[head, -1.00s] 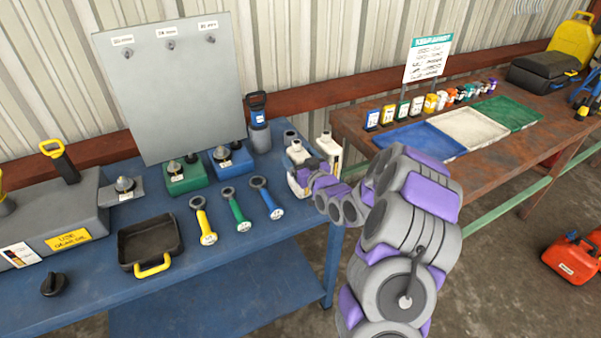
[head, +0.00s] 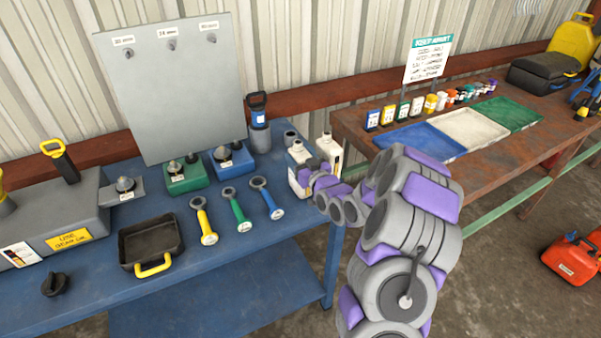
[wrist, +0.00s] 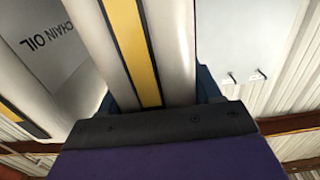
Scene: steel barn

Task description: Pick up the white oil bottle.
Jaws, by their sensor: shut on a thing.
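Two white oil bottles stand side by side at the right end of the blue bench. My gripper (head: 307,177) is at the left white bottle (head: 298,157), shut on its body and hiding part of it. In the wrist view this white bottle (wrist: 180,50) has a yellow stripe with dark edges and fills the space beyond my gripper's dark edge. The other white bottle (head: 331,152) is just to the right. In the wrist view it is the one lettered CHAIN OIL (wrist: 45,50), seen upside down. I cannot tell whether the held bottle is clear of the bench.
The blue bench (head: 270,240) holds a black tray (head: 150,245), several coloured-handled tools, a green box (head: 187,178) and a grey panel (head: 175,90). The rusty table (head: 475,175) at right holds coloured trays and small bottles. A red can (head: 573,258) stands on the floor.

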